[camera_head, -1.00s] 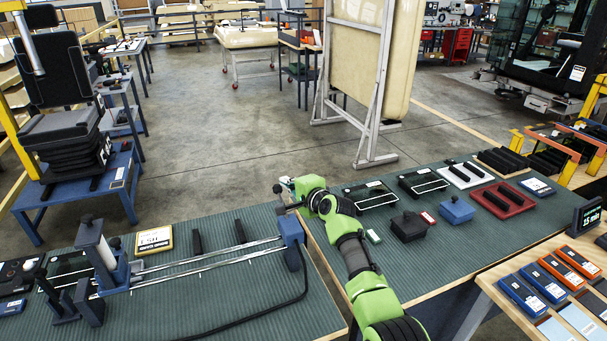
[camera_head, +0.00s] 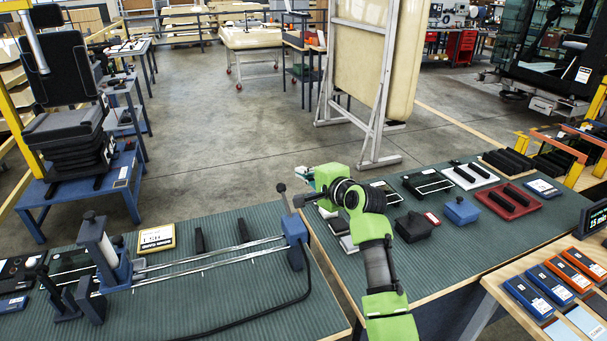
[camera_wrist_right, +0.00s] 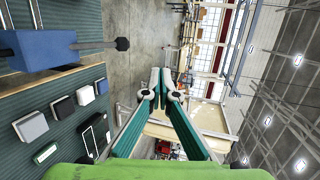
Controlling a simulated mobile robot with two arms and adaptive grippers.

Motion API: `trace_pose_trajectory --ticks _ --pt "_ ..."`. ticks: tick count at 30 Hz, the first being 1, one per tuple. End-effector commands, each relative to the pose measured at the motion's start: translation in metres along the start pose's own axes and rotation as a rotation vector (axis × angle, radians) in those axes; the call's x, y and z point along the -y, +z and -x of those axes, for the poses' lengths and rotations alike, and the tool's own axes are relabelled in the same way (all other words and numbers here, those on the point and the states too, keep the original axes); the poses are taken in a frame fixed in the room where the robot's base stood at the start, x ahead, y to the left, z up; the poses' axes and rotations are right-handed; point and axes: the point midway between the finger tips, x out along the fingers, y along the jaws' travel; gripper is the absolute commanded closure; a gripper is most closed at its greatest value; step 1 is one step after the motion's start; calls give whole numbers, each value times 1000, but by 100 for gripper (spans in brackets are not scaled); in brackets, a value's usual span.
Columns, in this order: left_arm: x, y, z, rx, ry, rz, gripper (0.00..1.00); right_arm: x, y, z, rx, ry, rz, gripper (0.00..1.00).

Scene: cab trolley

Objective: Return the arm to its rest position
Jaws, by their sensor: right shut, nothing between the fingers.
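My right arm, green and black, reaches up from the bottom of the head view. My right gripper (camera_head: 302,174) is above the gap between the two green-topped tables, near the blue end block of the rail fixture. In the right wrist view its two teal-sided fingers (camera_wrist_right: 162,85) meet at the tips; it is shut and empty. My left gripper is not in view.
The rail fixture's blue end block (camera_head: 294,229) and its knobbed lever (camera_head: 285,199) stand close to my right gripper. Dark box (camera_head: 414,227), blue box (camera_head: 461,210) and red tray (camera_head: 508,201) lie on the right table. Open floor (camera_head: 235,140) lies beyond.

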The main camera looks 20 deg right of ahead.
Motion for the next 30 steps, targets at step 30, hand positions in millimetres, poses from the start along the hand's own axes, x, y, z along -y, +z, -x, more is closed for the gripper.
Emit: trace_pose_trajectory --ticks 30 --pt "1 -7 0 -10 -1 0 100 -323 85 251 383 677 1141 100"
